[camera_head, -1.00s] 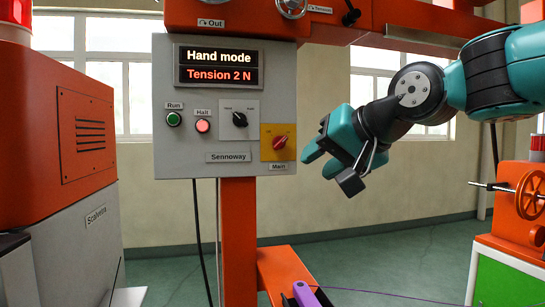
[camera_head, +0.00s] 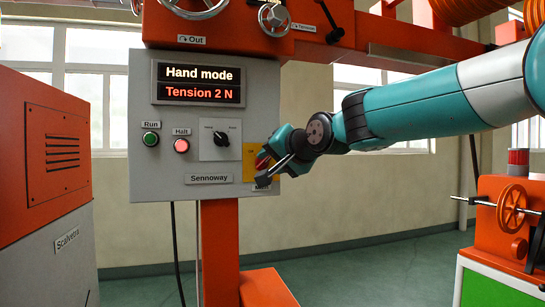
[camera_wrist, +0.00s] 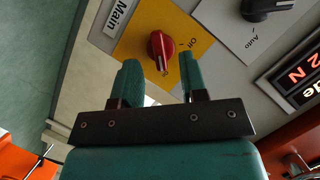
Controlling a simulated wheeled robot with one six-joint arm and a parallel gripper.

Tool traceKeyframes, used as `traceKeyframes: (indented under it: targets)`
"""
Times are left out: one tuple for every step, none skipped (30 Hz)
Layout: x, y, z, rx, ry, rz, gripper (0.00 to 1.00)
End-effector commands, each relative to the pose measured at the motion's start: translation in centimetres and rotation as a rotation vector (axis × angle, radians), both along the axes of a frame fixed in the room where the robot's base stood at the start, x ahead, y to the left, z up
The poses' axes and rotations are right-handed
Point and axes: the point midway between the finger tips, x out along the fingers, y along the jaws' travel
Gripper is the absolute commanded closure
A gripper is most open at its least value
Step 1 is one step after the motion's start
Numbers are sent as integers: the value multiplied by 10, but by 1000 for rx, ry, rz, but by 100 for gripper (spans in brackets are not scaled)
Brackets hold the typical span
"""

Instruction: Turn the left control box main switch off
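The grey control box (camera_head: 160,186) hangs on an orange post, with its display reading "Hand mode" and "Tension 2 N". Its red main switch (camera_wrist: 161,50) sits on a yellow plate (camera_wrist: 190,20) above a "Main" label in the head view. In the head view my arm largely covers the switch. My gripper (camera_wrist: 158,75) is open and empty. In the wrist view its two teal fingers point at the yellow plate, with the red knob beyond and between the fingertips. I cannot tell whether they touch it. The knob's pointer is at the "On" side, away from "Off".
The box also carries a green Run button (camera_head: 151,139), a lit red Halt button (camera_head: 181,146) and a black selector (camera_head: 221,138). An orange cabinet (camera_head: 45,150) stands at left. A machine with an orange handwheel (camera_head: 511,209) stands at right. Handwheels sit above the box.

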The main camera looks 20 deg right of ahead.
Motion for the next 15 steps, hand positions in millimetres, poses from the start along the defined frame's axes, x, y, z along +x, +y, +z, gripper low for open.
traceKeyframes:
  targets:
    - [7, 2, -1, 0, 1, 0, 61]
    - [10, 3, -2, 0, 1, 0, 61]
    - [14, 3, -3, -1, 2, -1, 61]
    - [16, 4, -4, 0, 1, -1, 61]
    - [18, 4, -4, 0, 1, -1, 61]
    - [20, 5, -5, 0, 0, -1, 61]
    - [21, 5, -6, 0, 0, -1, 61]
    - [22, 5, -6, 0, 0, -1, 61]
    - [23, 5, -7, 0, 0, -1, 61]
    - [23, 5, -7, 0, 0, -1, 61]
    - [23, 5, -7, 0, -1, -2, 61]
    - [23, 5, -7, 0, -1, -2, 61]
    - [23, 5, -7, 0, -1, -2, 61]
    - [23, 5, -7, -1, 0, -3, 61]
    - [23, 5, -7, -1, 0, -3, 61]
